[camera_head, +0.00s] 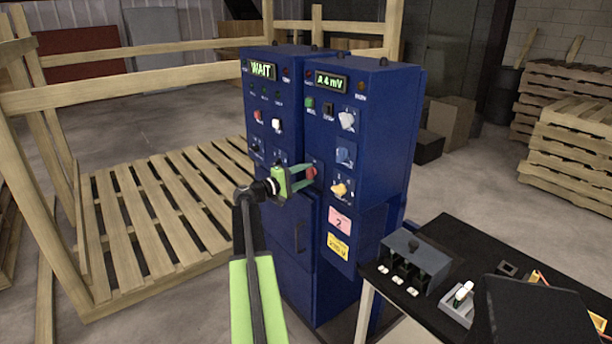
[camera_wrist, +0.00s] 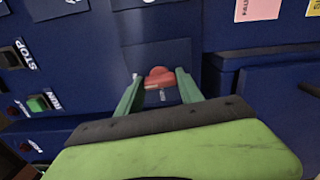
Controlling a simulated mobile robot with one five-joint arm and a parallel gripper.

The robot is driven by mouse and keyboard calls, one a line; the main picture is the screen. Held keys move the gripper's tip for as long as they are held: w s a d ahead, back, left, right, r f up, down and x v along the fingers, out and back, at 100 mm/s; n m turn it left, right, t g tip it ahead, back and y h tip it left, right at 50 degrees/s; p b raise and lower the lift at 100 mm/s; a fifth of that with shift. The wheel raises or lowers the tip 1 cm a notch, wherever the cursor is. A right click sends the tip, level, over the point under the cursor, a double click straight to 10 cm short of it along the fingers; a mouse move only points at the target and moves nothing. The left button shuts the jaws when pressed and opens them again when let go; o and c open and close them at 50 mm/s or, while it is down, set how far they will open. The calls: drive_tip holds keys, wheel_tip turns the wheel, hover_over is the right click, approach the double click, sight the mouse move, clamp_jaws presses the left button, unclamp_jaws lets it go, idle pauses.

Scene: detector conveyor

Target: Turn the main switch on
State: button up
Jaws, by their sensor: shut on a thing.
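A blue double cabinet (camera_head: 345,130) stands ahead with lit displays, buttons and knobs on its front. My gripper (camera_head: 307,174) is at the middle of the front and is shut on a red switch knob (camera_head: 311,173). In the wrist view the red knob (camera_wrist: 158,77) sits between the two green fingertips. A small label under it is too blurred to read, so I cannot tell its setting. The left display (camera_head: 262,70) reads "WAIT"; the right display (camera_head: 331,83) shows a mV value.
White, blue and yellow knobs, such as the yellow one (camera_head: 340,189), are close to the right of my gripper. A black table (camera_head: 470,250) with a grey box (camera_head: 414,262) stands at right. A wooden frame and pallet (camera_head: 160,210) are at left.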

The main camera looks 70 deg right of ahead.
drive_tip(key=shift+s+a+f+m, duration=0.1)
drive_tip(key=shift+s+m, duration=0.05)
drive_tip(key=shift+m, duration=0.55)
drive_tip(key=o, duration=1.4)
drive_tip(key=v, duration=1.7)
drive_tip(key=shift+a, duration=0.15)
drive_tip(key=shift+w, duration=0.2)
